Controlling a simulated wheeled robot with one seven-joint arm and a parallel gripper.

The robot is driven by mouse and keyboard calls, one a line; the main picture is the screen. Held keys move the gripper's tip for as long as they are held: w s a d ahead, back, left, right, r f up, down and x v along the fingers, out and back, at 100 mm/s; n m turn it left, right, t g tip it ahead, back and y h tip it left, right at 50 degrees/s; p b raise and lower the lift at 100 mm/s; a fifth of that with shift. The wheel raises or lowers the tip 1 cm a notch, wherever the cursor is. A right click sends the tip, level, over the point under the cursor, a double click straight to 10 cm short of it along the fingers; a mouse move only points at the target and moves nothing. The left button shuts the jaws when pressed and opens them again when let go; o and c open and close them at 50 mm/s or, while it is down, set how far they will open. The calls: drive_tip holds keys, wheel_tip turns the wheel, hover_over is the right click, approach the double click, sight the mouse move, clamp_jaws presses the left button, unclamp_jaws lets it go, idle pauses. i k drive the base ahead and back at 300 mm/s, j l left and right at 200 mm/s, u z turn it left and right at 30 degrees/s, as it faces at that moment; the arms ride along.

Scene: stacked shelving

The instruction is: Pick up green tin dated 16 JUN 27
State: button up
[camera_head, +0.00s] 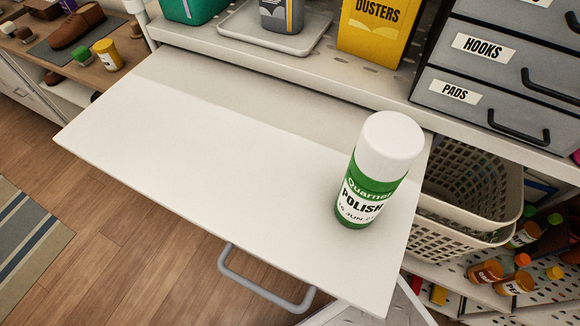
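A green tin (370,200) with a white cap stands upright on the right part of a white pull-out board (180,130). Its label reads "Quarnel POLISH", with a date below that looks like "16 JUN 2" and a last digit that curves out of sight. Nothing touches the tin. My gripper is not in view.
Behind the board, a shelf holds a yellow "DUSTERS" box (375,30), a grey tray (235,35) and grey drawers (480,100) marked HOOKS and PADS. White baskets (465,190) and several bottles sit right of the board. The board's left and middle are clear.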

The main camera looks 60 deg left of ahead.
sight(389, 143)
drive_tip(key=k+u, duration=0.15)
drive_tip(key=u, duration=1.4)
drive_tip(key=k+l+u, duration=0.4)
drive_tip(key=l, duration=0.2)
drive_tip(key=k+l+u, duration=0.35)
drive_tip(key=l, duration=0.15)
